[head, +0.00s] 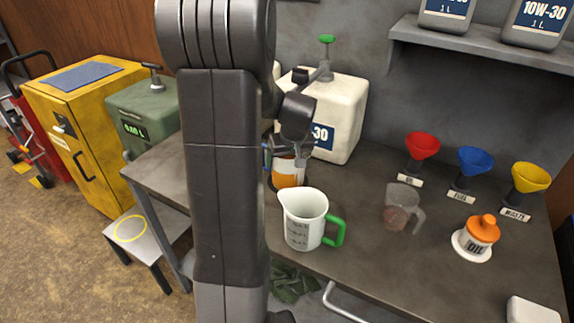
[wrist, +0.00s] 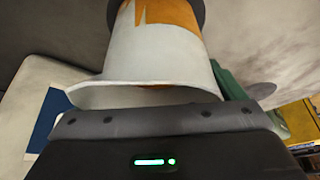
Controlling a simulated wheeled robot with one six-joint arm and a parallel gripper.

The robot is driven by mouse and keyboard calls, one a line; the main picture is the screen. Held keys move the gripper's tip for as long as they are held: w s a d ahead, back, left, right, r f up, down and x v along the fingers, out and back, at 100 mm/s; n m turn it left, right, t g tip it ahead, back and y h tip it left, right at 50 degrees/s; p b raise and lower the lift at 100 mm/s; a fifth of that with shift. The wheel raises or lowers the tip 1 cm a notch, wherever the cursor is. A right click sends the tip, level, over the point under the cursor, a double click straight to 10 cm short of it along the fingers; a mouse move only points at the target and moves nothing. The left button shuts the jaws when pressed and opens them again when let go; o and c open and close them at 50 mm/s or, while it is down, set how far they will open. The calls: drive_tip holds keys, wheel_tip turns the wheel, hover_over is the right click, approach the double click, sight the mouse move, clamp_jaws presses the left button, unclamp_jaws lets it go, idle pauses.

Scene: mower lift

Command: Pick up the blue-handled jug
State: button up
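A jug (head: 289,173) with a pale top and amber lower part stands on the bench behind my arm. A small blue bit at its left, beside my arm, looks like its handle, mostly hidden. In the wrist view a pale jug with orange on it (wrist: 155,50) fills the middle, its flared rim close to my gripper. My gripper (head: 300,150) points down right at the jug's top in the head view. Its fingertips are too small and covered to tell whether they are apart or closed on the jug.
A white green-handled jug (head: 304,218) stands just in front. A clear jug with reddish liquid (head: 402,208), an orange-topped oil can (head: 478,238) and three funnels stand right. A white pump container (head: 335,115) stands behind. The bench front (head: 400,270) has free room.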

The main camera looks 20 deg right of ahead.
drive_tip(key=c, duration=0.6)
drive_tip(key=shift+c, duration=0.2)
drive_tip(key=shift+r, duration=0.3)
